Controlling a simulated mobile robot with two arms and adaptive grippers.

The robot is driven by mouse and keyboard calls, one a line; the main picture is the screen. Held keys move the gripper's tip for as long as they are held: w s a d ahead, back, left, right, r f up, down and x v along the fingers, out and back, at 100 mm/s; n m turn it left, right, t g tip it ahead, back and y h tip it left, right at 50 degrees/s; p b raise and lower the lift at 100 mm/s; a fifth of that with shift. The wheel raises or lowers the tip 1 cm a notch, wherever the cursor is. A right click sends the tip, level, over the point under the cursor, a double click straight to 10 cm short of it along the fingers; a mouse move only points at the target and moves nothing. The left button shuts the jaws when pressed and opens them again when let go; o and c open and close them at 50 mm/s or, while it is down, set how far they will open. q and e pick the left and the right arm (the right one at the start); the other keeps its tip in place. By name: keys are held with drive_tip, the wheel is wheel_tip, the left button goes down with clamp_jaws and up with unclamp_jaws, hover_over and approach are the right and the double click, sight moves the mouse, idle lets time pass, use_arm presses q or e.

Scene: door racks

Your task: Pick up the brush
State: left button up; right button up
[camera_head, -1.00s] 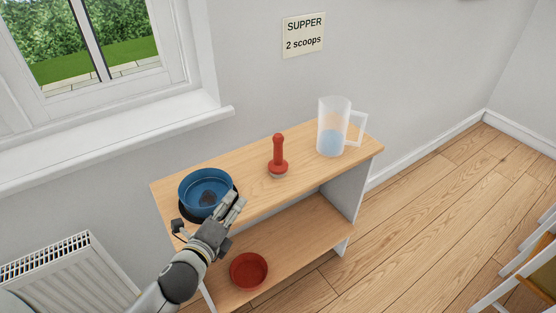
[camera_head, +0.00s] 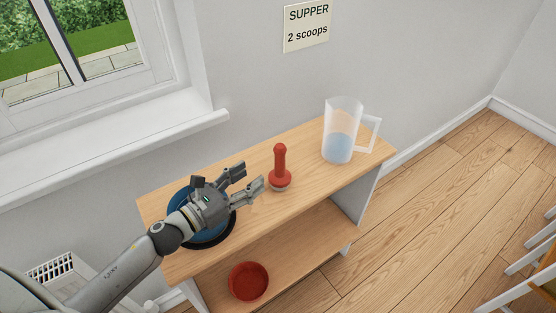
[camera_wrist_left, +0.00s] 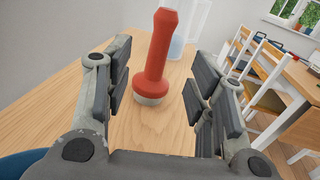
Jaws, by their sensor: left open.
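The brush (camera_head: 280,166) has a red upright handle and a pale base, and it stands on the wooden shelf top (camera_head: 310,165). In the left wrist view the brush (camera_wrist_left: 156,55) stands between and beyond my open fingers, apart from both. My left gripper (camera_head: 250,178) is open and empty, just left of the brush, with its fingers pointing toward it. Its hand and wrist hide much of the blue bowl (camera_head: 187,193). My right gripper is not in view.
A clear jug (camera_head: 340,133) with blue liquid stands on the top, right of the brush. A red bowl (camera_head: 248,281) sits on the lower shelf. A wall sign (camera_head: 307,26) reads "SUPPER 2 scoops". A window sill (camera_head: 120,155) juts out behind the left end.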

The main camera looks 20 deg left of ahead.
sight(276, 159)
use_arm(q)
drive_tip(key=p+x, duration=0.1)
drive_tip(key=x, duration=0.2)
drive_tip(key=p+x, duration=0.1)
drive_tip(key=x, duration=0.3)
drive_tip(key=p+x, duration=0.2)
drive_tip(key=x, duration=0.1)
drive_tip(key=shift+w+d+r, duration=0.25)
drive_tip(key=shift+w, duration=0.1)
drive_tip(key=shift+w+d+f, duration=0.15)
drive_tip(key=shift+w, duration=0.1)
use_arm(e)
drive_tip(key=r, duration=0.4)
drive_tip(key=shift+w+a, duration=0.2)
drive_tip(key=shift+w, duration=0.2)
use_arm(q)
clamp_jaws()
